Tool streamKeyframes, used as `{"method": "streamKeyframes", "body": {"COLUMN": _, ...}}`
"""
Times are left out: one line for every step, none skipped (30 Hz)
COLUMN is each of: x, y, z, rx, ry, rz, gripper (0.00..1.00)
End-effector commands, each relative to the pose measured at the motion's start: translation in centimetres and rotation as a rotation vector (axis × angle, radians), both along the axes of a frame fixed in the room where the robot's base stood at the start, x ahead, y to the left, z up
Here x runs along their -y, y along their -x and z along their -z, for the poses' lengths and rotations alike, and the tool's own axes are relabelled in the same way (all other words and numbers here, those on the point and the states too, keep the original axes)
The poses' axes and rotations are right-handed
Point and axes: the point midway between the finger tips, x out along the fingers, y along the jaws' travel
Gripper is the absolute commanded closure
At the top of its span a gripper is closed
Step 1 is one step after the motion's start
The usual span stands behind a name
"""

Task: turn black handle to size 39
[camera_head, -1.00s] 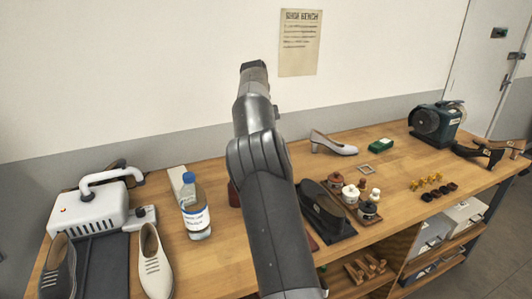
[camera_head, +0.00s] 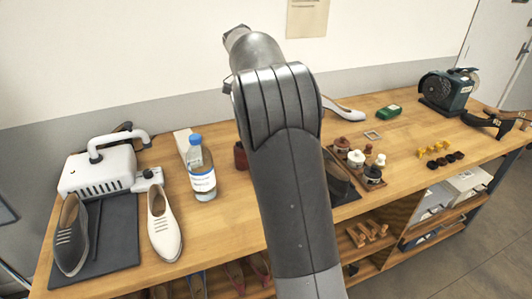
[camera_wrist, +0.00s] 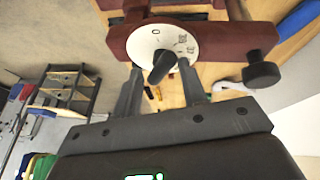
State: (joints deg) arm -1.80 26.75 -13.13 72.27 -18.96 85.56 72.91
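In the wrist view, a black handle (camera_wrist: 163,66) sits at the centre of a white round dial (camera_wrist: 146,44) with a 0 and small size marks. The marks are too small to read surely, so I cannot tell which size it points to. The dial is on a dark red body (camera_wrist: 228,38), which has a black knob (camera_wrist: 261,75) at its right. My gripper (camera_wrist: 160,82) is open, its two fingers apart on either side of the handle. Contact with the handle cannot be made out. In the head view my arm hides the gripper and the dial.
On the wooden bench (camera_head: 225,222) stand a bottle (camera_head: 202,180), a white machine (camera_head: 98,172), several shoes, a tray of small jars (camera_head: 357,159) and a green grinder (camera_head: 447,93). A grey shelf (camera_wrist: 70,92) shows at left in the wrist view.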

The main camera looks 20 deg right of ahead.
Motion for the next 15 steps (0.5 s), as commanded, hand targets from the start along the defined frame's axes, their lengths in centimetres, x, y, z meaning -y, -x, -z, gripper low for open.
{"method": "streamKeyframes", "body": {"x": 0.04, "y": 0.27, "z": -0.09, "rx": 0.001, "ry": -0.001, "rz": -0.061, "gripper": 0.62}}
{"method": "streamKeyframes", "body": {"x": 0.04, "y": 0.33, "z": -0.09, "rx": 0.000, "ry": -0.002, "rz": -0.100, "gripper": 0.62}}
{"method": "streamKeyframes", "body": {"x": -0.01, "y": 0.40, "z": -0.09, "rx": 0.000, "ry": -0.001, "rz": -0.154, "gripper": 0.62}}
{"method": "streamKeyframes", "body": {"x": 0.04, "y": 0.45, "z": -0.09, "rx": 0.001, "ry": -0.001, "rz": -0.192, "gripper": 0.62}}
{"method": "streamKeyframes", "body": {"x": 0.03, "y": 0.52, "z": -0.06, "rx": 0.000, "ry": 0.000, "rz": -0.232, "gripper": 0.62}}
{"method": "streamKeyframes", "body": {"x": 0.07, "y": 0.61, "z": -0.08, "rx": 0.000, "ry": -0.001, "rz": -0.280, "gripper": 0.62}}
{"method": "streamKeyframes", "body": {"x": 0.02, "y": 0.62, "z": -0.07, "rx": 0.001, "ry": 0.000, "rz": -0.320, "gripper": 0.62}}
{"method": "streamKeyframes", "body": {"x": 0.10, "y": 0.70, "z": -0.05, "rx": 0.000, "ry": 0.000, "rz": -0.356, "gripper": 0.62}}
{"method": "streamKeyframes", "body": {"x": 0.10, "y": 0.77, "z": -0.09, "rx": 0.001, "ry": 0.000, "rz": -0.403, "gripper": 0.62}}
{"method": "streamKeyframes", "body": {"x": 0.10, "y": 0.79, "z": -0.06, "rx": 0.001, "ry": 0.000, "rz": -0.440, "gripper": 0.62}}
{"method": "streamKeyframes", "body": {"x": 0.16, "y": 0.87, "z": -0.03, "rx": -0.001, "ry": 0.000, "rz": -0.473, "gripper": 0.62}}
{"method": "streamKeyframes", "body": {"x": 0.13, "y": 0.91, "z": -0.08, "rx": 0.001, "ry": 0.001, "rz": -0.519, "gripper": 0.62}}
{"method": "streamKeyframes", "body": {"x": 0.18, "y": 0.96, "z": -0.04, "rx": 0.001, "ry": 0.000, "rz": -0.551, "gripper": 0.62}}
{"method": "streamKeyframes", "body": {"x": 0.21, "y": 0.99, "z": -0.04, "rx": 0.000, "ry": -0.001, "rz": -0.584, "gripper": 0.62}}
{"method": "streamKeyframes", "body": {"x": 0.22, "y": 1.04, "z": -0.04, "rx": 0.001, "ry": 0.000, "rz": -0.627, "gripper": 0.62}}
